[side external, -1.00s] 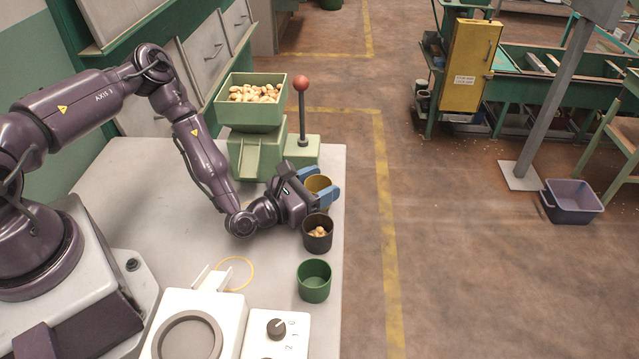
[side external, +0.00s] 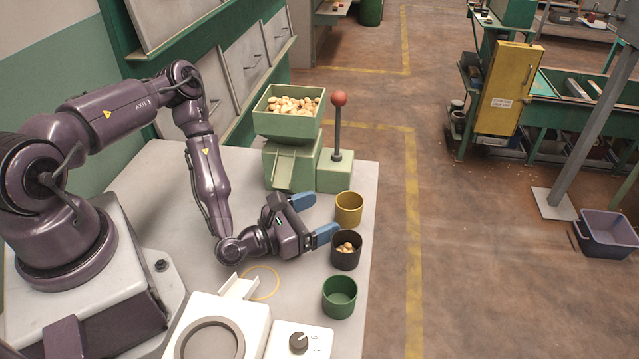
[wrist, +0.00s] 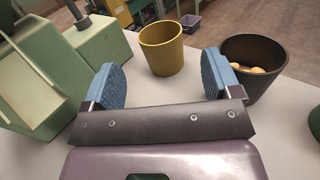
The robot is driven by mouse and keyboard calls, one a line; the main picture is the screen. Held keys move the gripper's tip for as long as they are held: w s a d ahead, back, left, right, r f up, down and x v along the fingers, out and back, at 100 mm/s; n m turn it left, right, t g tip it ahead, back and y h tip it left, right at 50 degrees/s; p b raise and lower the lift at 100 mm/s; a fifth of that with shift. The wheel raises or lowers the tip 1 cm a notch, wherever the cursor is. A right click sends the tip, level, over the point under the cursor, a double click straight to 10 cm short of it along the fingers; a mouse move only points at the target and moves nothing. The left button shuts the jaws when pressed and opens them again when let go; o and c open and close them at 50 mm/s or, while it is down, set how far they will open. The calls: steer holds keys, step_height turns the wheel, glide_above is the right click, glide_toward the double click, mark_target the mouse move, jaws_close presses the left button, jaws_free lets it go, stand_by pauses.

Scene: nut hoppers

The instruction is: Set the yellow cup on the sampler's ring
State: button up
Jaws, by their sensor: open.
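The yellow cup (side external: 348,211) stands upright on the table near its right edge; no nuts show in it. In the wrist view the cup (wrist: 161,50) is ahead, between and beyond the fingertips. My gripper (side external: 318,216) is open and empty, left of the cup and apart from it; its blue fingers also show in the wrist view (wrist: 160,78). A thin yellow ring (side external: 277,284) lies flat on the table by the small chute (side external: 238,287) of the white machine (side external: 255,325), which appears to be the sampler. The ring looks empty.
A black cup (side external: 346,258) with nuts stands close to my near finger. An empty green cup (side external: 339,299) is nearer the camera. The green hopper (side external: 280,122) of nuts and a red-knobbed lever (side external: 338,130) stand behind. A dial box (side external: 312,340) is at the front.

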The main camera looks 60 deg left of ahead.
step_height(320, 180, up, 13)
steer(key=a+m+g+h, duration=0.15)
steer(key=m+g, duration=0.75)
steer(key=m, duration=1.3)
steer(key=s+a+r+m+g+y, duration=0.1)
steer(key=s+r+m, duration=0.3)
steer(key=r, duration=0.4)
steer(key=s+a+r+m+g+y, duration=0.1)
steer(key=s+a+r+m+y, duration=0.1)
steer(key=s+r+m, duration=0.3)
step_height(320, 180, up, 3)
steer(key=shift+s+y, duration=0.55)
steer(key=shift+y, duration=0.1)
steer(key=shift+o, duration=0.5)
steer(key=s+d+r+m+g+h, duration=0.1)
steer(key=s+r+m, duration=0.2)
steer(key=s, duration=0.5)
steer(key=shift+d+r, duration=0.15)
steer(key=shift+r, duration=0.15)
